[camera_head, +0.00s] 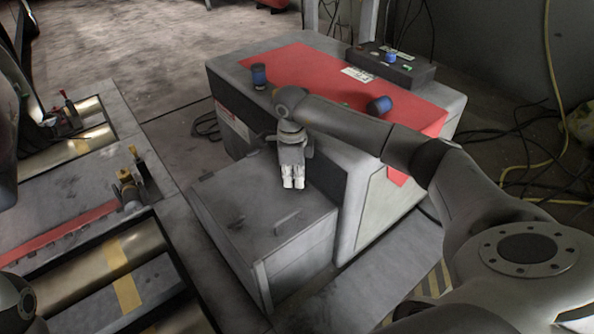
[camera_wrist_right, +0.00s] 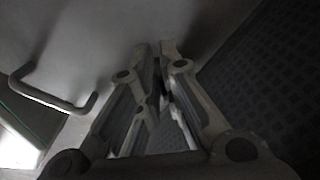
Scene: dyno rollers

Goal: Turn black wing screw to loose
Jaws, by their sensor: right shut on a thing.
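My right gripper (camera_head: 293,184) points down at the top of the grey metal box (camera_head: 235,195), near its back right edge. It also shows in the right wrist view (camera_wrist_right: 156,48), where its two fingers are nearly together. It is shut on the black wing screw, which is mostly hidden between the fingers; only a dark sliver (camera_wrist_right: 158,68) shows there. I cannot tell how far the screw is turned. My left gripper is not in view.
A handle (camera_head: 287,217) stands up from the box lid in front of the gripper. Rollers (camera_head: 110,255) lie at left.

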